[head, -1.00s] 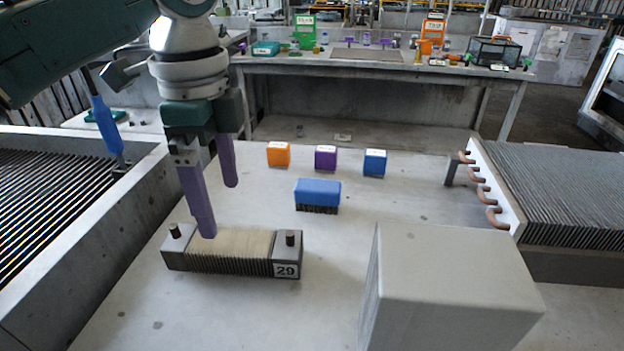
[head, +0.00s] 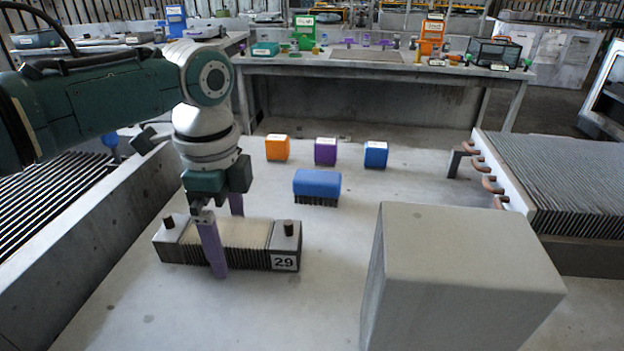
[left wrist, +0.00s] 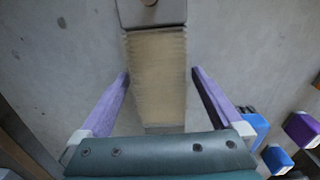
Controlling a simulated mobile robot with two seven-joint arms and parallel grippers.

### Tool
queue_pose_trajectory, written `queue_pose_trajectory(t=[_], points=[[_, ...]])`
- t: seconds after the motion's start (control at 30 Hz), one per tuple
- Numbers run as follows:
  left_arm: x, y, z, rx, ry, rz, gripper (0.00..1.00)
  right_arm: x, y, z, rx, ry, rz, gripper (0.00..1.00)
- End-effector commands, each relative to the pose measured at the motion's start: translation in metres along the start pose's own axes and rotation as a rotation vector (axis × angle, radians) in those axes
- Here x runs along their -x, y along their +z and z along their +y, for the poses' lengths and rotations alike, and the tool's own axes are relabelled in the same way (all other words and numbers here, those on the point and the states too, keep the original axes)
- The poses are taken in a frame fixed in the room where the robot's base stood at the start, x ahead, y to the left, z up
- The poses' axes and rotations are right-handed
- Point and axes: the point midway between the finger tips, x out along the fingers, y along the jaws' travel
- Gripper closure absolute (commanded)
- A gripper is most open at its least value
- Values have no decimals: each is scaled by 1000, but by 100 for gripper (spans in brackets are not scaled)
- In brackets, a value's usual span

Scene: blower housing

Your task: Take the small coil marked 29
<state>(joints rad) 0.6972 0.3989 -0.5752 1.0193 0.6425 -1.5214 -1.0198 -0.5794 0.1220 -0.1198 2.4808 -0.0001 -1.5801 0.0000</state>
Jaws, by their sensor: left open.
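The small coil marked 29 (head: 250,240) lies on the grey table, a pale finned block with dark end blocks and a peg on each. Its 29 label faces front at the right end. In the left wrist view the coil (left wrist: 157,75) runs between my fingers. My left gripper (head: 226,240) is open over it, one purple finger in front of the coil and the other behind. In the left wrist view gaps show between the coil and both fingers of my left gripper (left wrist: 160,75). My right gripper is not in view.
A blue brush (head: 317,185) lies behind the coil. Orange (head: 277,149), purple (head: 325,152) and blue (head: 375,155) blocks stand farther back. A large grey box (head: 465,280) stands at the front right. A large finned coil (head: 560,175) is at the right.

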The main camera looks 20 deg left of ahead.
Motion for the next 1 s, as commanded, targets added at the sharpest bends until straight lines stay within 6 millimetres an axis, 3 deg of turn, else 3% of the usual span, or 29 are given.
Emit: queue_pose_trajectory(t=[0.1,0.9,1.0], points=[[0,0,0,0,0,0,2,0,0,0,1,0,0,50],[1,0,0,1,0,0,92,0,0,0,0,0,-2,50],[1,0,0,1,0,0,100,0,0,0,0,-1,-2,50]])
